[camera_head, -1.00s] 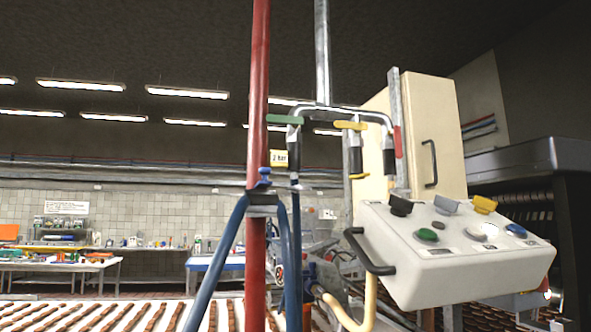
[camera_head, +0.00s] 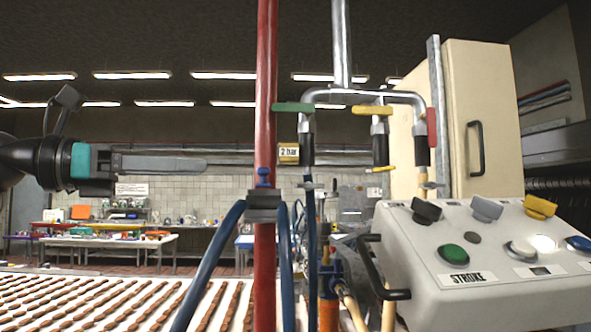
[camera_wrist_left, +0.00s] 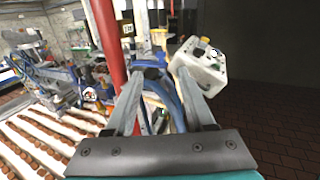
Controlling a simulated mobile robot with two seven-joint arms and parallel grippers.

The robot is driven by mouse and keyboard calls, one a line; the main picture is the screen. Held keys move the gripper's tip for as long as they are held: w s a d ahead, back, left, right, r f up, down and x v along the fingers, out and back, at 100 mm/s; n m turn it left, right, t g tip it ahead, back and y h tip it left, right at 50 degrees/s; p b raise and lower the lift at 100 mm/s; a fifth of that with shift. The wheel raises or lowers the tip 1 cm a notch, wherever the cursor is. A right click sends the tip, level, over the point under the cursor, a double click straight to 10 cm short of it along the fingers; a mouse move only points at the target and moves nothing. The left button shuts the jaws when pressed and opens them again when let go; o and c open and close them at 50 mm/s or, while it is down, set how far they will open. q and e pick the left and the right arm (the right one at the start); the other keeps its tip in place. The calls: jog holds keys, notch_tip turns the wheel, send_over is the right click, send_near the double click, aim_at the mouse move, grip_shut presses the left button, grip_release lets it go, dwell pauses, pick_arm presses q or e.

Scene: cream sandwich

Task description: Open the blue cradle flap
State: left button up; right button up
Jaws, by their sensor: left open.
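A dark grey cradle (camera_head: 263,206) is fixed on the red pipe (camera_head: 266,100) in the head view. A small blue piece (camera_head: 263,178), likely its flap, sits on top; I cannot tell its hinge or how far open it is. A blue hose (camera_head: 210,265) hangs looped from the cradle. My right gripper is out of view.
A white control box (camera_head: 480,270) with coloured buttons and a black handle (camera_head: 380,275) stands at right. A metal manifold (camera_head: 365,97) with green, yellow and red valve levers hangs right of the red pipe. Rows of brown biscuits lie on a white conveyor (camera_head: 80,318) below.

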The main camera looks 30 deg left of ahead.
aim_at(264, 178)
pick_arm(q)
jog(key=p+x, duration=0.7)
jog(key=x, duration=0.6)
jog(key=shift+w+d+r, duration=0.2)
jog(key=shift+w+d, duration=0.05)
jog(key=shift+d, duration=0.05)
jog(key=shift+w+d+f+p, duration=0.1)
jog(key=shift+w+d+p, duration=0.3)
jog(key=shift+w, duration=0.1)
jog(key=shift+a, duration=0.1)
jog(key=shift+c, duration=0.3)
grip_shut()
